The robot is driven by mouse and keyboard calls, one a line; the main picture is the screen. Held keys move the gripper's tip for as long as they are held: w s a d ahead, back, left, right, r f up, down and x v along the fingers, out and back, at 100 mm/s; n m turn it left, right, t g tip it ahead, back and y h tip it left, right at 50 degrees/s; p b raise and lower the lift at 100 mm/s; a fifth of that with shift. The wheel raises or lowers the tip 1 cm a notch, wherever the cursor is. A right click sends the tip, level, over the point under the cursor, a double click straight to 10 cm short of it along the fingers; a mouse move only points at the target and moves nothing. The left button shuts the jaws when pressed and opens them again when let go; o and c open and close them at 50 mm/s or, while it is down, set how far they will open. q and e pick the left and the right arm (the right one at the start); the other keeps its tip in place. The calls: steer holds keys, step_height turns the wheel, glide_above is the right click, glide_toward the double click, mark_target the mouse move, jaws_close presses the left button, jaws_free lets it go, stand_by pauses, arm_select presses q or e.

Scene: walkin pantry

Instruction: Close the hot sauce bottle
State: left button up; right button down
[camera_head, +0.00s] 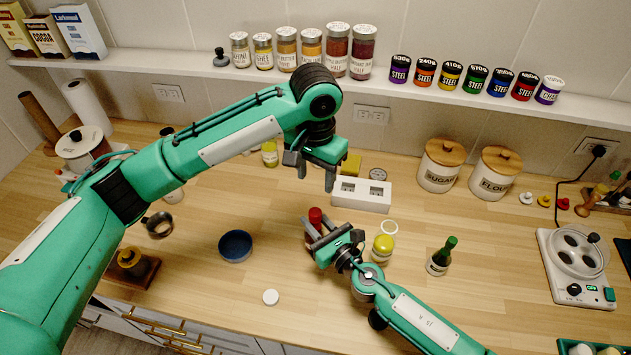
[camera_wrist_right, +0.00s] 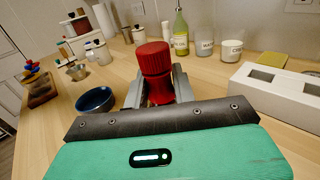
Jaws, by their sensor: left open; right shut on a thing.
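A red-topped bottle (camera_head: 315,216) stands on the wooden counter, apparently the hot sauce bottle; no label can be read. My right gripper (camera_head: 318,236) is shut around it below the top. In the right wrist view, the ribbed red top (camera_wrist_right: 154,62) rises between the two fingers, and the lower body is mostly hidden. Whether the red top is seated fully cannot be told. My left gripper (camera_head: 314,172) is open and empty, above and behind the bottle, fingers pointing down. A green-capped dark bottle (camera_head: 441,257) stands apart to the right.
A white block with slots (camera_head: 361,195) lies behind. A blue bowl (camera_head: 235,246) and a white round lid (camera_head: 270,297) are left and in front. The counter between them is clear.

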steer(key=shift+s+f, duration=0.15)
steer(key=shift+f, duration=0.25)
steer(key=c, duration=1.1)
jaws_free()
steer(key=shift+c, duration=0.2)
arm_select(q)
steer(key=shift+w+f, duration=0.1)
arm_select(e)
steer(key=shift+o, duration=0.3)
steer(key=shift+w+r, duration=0.2)
steer(key=shift+s, duration=0.1)
arm_select(q)
step_height(320, 180, down, 4)
steer(key=b, duration=0.3)
steer(key=shift+b, duration=0.35)
steer(key=shift+f, duration=0.1)
arm_select(e)
steer(key=v, duration=1.3)
steer(key=shift+s+d, duration=0.25)
steer(key=shift+s, duration=0.05)
